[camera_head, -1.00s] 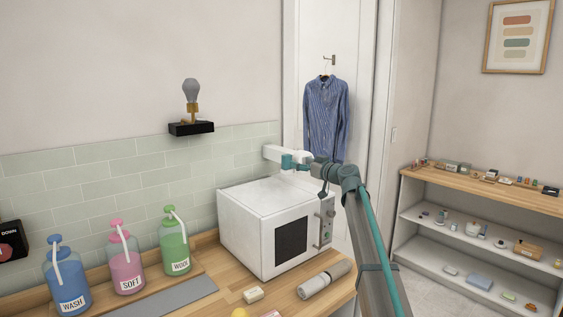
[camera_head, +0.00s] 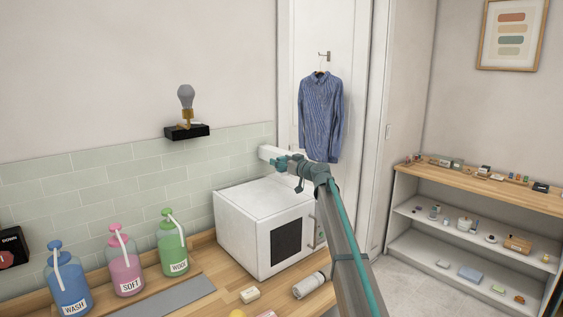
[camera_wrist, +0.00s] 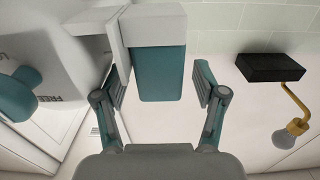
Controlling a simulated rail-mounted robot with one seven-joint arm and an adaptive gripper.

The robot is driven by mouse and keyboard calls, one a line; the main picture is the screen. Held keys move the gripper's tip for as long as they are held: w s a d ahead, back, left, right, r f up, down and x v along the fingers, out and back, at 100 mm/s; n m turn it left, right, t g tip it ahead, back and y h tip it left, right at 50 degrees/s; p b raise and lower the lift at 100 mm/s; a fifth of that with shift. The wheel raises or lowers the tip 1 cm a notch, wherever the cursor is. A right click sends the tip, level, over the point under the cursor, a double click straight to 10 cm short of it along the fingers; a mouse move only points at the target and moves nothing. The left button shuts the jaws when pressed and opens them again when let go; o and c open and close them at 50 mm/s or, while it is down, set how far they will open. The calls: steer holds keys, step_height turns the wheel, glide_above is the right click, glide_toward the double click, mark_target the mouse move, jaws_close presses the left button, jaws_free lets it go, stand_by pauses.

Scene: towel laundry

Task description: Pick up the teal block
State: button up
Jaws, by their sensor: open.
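The teal block (camera_wrist: 161,75) shows in the wrist view as an upright-edged teal face against a white ledge (camera_wrist: 155,28). My gripper (camera_wrist: 159,84) is open, with one finger on each side of the block in that view. A gap shows between each finger and the block, and I see no contact. In the head view my gripper (camera_head: 280,162) is small, above and behind the white microwave, near the wall. There I cannot clearly tell the block from my teal gripper parts.
The microwave (camera_head: 268,228) stands below my arm on the wooden counter (camera_head: 219,262). A black wall shelf with a lamp (camera_wrist: 272,67) is to the right in the wrist view. A white container with a teal knob (camera_wrist: 17,95) is at left. A shirt (camera_head: 320,115) hangs behind.

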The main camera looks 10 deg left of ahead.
steer(key=c, duration=1.2)
steer(key=shift+c, duration=0.2)
